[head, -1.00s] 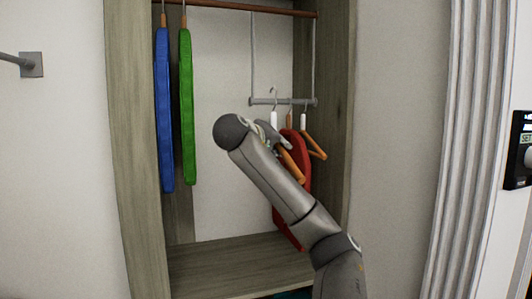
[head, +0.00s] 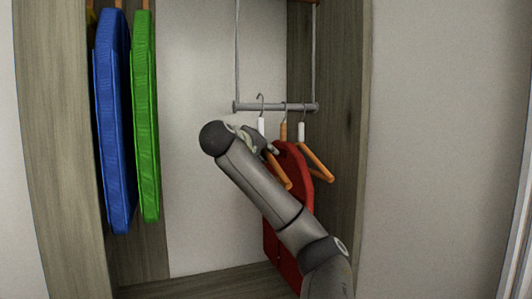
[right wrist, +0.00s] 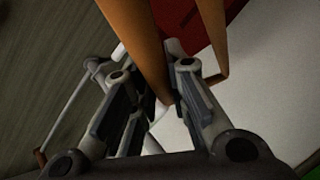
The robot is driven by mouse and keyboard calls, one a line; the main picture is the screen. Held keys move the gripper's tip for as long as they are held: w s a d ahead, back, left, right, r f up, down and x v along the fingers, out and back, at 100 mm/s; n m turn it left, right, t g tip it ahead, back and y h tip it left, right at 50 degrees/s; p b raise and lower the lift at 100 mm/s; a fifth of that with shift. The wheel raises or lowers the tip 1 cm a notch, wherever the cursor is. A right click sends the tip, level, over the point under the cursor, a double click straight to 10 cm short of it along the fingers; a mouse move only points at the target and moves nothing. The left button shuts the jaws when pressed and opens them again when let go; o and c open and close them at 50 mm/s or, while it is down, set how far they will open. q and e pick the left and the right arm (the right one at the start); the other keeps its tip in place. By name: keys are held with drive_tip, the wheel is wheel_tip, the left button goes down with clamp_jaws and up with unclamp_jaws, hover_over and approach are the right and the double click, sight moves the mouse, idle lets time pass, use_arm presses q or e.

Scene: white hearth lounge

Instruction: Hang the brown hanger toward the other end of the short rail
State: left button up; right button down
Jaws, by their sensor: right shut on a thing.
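The short rail (head: 275,107) hangs on two thin rods inside the wardrobe. A brown hanger (head: 283,178) with a white neck is near its left end, and its hook shows at and just above the rail. I cannot tell if the hook bears on the rail. My right gripper (head: 268,146) is shut on this hanger below the neck. In the right wrist view, the hanger's brown bar (right wrist: 138,45) lies between the fingers (right wrist: 155,88). Another brown hanger (head: 316,165) with a white neck hangs near the rail's right end. My left gripper is out of view.
A red garment (head: 294,165) hangs from a wooden-necked hanger (head: 283,131) between the two brown ones. Blue (head: 115,120) and green (head: 147,115) garments hang at the left. The wardrobe's right wall (head: 340,150) is close to the rail's right end.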

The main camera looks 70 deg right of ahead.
drive_tip(key=shift+w+d+r+p, duration=0.25)
drive_tip(key=shift+w+d+p, duration=0.1)
drive_tip(key=shift+p, duration=0.1)
drive_tip(key=shift+w+d, duration=0.25)
drive_tip(key=shift+d, duration=0.05)
drive_tip(key=shift+w+d+p, duration=0.65)
drive_tip(key=shift+d+p, duration=0.25)
drive_tip(key=shift+p, duration=0.2)
drive_tip(key=w+d+p, duration=0.1)
drive_tip(key=d+p, duration=0.1)
drive_tip(key=shift+w+p, duration=0.3)
drive_tip(key=shift+w+d+p, duration=0.55)
drive_tip(key=shift+d+p, duration=0.15)
drive_tip(key=shift+p, duration=0.25)
drive_tip(key=shift+d+f, duration=0.1)
drive_tip(key=shift+f, duration=0.4)
use_arm(q)
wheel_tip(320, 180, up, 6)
drive_tip(key=b, duration=0.1)
drive_tip(key=shift+b, duration=0.4)
use_arm(e)
drive_tip(key=shift+f, duration=0.5)
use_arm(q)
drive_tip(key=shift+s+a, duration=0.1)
